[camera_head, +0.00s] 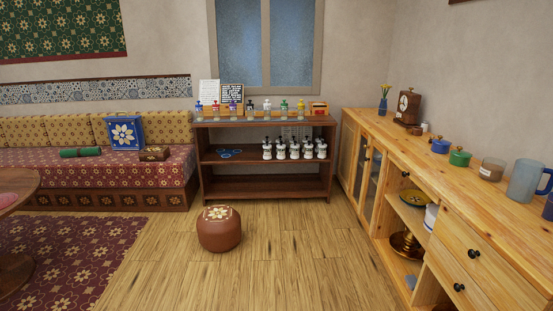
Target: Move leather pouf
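The leather pouf (219,234) is a round, squat, brown seat with a pale flower pattern on its top. It stands upright on the wooden floor, a little left of the middle of the head view. It is in front of the dark wooden shelf and right of the patterned rug. Nothing touches its visible sides. Neither of my grippers shows in the head view.
A dark shelf (265,193) with several bottles stands behind the pouf. A cushioned bench (90,178) and a round table (18,185) are left, by a rug (75,245). A long wooden cabinet (480,262) lines the right. The floor (300,255) between is clear.

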